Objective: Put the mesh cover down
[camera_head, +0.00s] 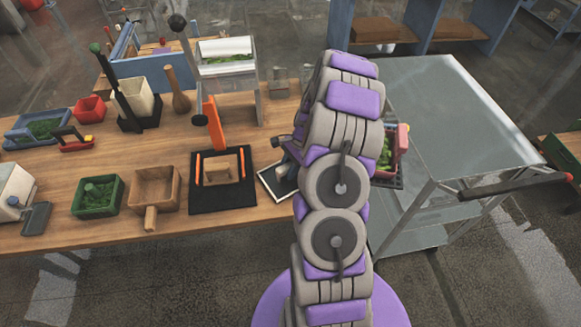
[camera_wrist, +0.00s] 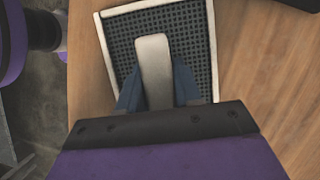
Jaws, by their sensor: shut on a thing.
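The mesh cover (camera_wrist: 187,35) is a dark perforated panel with a pale frame and a light tongue-like handle (camera_wrist: 153,60). My gripper (camera_wrist: 158,90) is shut on this handle, its blue fingers on either side of it. The cover lies over the wooden table near its edge in the wrist view; I cannot tell whether it touches the tabletop. In the head view, the mesh cover (camera_head: 275,184) shows as a dark panel with a pale edge, right of the black-framed fixture. My purple and grey arm hides part of it and most of the gripper (camera_head: 290,150).
The wooden table (camera_head: 120,225) holds a black frame with an orange lever (camera_head: 217,125), a wooden scoop box (camera_head: 154,190), a green box (camera_head: 97,195) and a clear-sided stand (camera_head: 228,75). A grey metal cart (camera_head: 455,110) stands to the right. A container with green contents (camera_head: 388,155) is behind my arm.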

